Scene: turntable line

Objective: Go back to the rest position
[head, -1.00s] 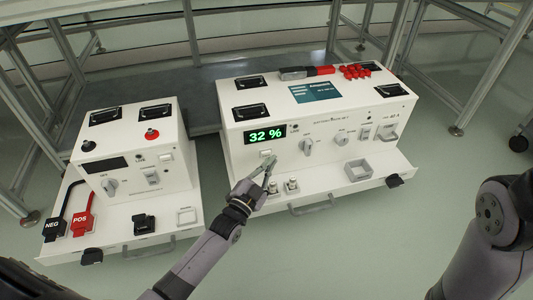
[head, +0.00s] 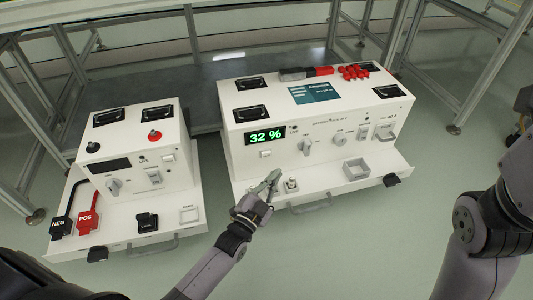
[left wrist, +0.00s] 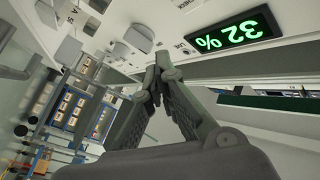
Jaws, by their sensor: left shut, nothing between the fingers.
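My left gripper (head: 272,180) is shut and empty in the head view. It hangs in front of the right white unit (head: 232,155), over the left part of its front ledge, and hides part of that ledge. In the left wrist view its fingers (left wrist: 157,75) meet at the tips, with the unit's green "32 %" display (left wrist: 228,34) behind them. The display (head: 266,137) also shows in the head view. My right arm shows at the right edge of the head view, but its gripper is out of view.
A smaller white unit (head: 135,188) stands to the left, with a black NEG clamp (head: 60,226) and a red POS clamp (head: 88,223) on its ledge. Red parts (head: 354,72) lie on top of the right unit. Metal frames (head: 400,50) stand behind. Green floor lies between the units.

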